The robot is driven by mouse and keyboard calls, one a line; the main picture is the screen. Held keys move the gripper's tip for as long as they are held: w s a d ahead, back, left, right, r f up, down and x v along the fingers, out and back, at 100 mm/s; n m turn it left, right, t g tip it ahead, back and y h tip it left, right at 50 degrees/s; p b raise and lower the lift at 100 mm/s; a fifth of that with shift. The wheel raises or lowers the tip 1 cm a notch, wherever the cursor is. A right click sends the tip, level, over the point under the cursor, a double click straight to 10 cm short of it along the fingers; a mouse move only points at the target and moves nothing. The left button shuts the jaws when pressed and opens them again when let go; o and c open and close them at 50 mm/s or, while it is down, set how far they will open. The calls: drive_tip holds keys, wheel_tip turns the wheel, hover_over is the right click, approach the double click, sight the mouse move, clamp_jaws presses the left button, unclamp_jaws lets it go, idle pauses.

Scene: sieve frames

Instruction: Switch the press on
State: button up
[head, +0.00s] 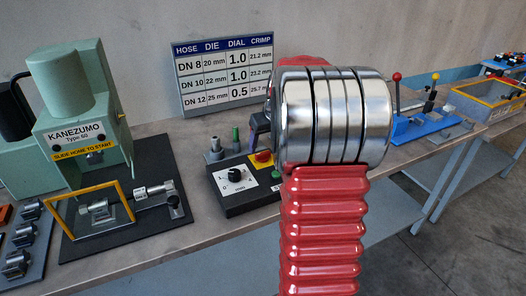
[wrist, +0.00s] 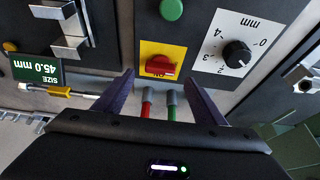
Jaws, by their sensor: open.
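A red rotary switch (wrist: 160,66) sits on a yellow plate on the black control box (head: 243,200). In the head view the switch (head: 263,156) shows just left of my arm. In the wrist view its handle appears to lie crosswise; small lettering beside it is hard to read. My gripper (wrist: 159,78) is open and empty, its two purple fingers either side of the switch's near edge; contact cannot be told. In the head view a little purple of it shows, the rest hidden by my arm. The box also carries a black dial (wrist: 236,53) and a green button (wrist: 171,9).
Red (wrist: 147,108) and green (wrist: 171,110) posts with grey ends stand between the fingers. A size display (wrist: 32,70) lies left. The green KANEZUMO machine (head: 80,120) stands left of the box; a blue fixture (head: 430,125) is at right.

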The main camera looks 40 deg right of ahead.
sight(262, 153)
drive_tip(key=shift+x, duration=2.2)
drive_tip(key=c, duration=1.1)
